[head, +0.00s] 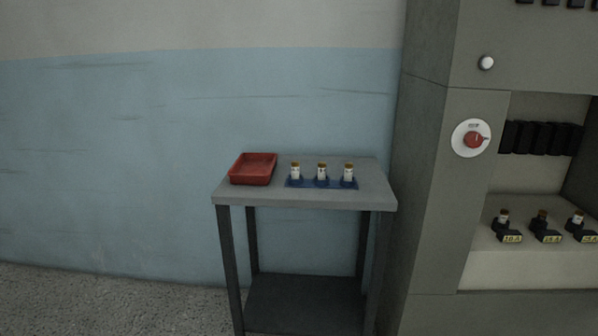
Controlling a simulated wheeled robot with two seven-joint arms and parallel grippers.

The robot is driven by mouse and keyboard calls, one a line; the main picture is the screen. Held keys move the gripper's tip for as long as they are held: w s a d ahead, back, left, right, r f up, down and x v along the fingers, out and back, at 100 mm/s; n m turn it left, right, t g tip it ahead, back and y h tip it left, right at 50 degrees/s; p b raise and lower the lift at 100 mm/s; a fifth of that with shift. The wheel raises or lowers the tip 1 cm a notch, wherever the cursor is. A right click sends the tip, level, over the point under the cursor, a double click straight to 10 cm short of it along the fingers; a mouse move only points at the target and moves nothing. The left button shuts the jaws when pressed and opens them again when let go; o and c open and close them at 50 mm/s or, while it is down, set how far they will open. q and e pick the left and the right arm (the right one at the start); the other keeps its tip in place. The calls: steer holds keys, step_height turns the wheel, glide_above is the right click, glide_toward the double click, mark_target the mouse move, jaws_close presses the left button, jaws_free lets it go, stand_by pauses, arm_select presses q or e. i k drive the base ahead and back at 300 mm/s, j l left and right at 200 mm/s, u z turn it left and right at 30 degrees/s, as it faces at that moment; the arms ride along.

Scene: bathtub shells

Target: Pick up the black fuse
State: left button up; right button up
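A dark, black-looking fuse (542,215) stands upright in the middle one of three black holders on the shelf inside the grey cabinet at the right. Fuses with pale bodies and brownish tops stand to its left (503,215) and right (577,217). Neither of my grippers is in view.
The small grey table (300,199) also carries an empty red tray (250,180). The cabinet (428,190) has a red rotary switch (473,140), a white round knob (486,62) and a row of black blocks (541,137) above its shelf. The floor left of the table is clear.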

mark_target(541, 217)
steer(key=z, duration=1.25)
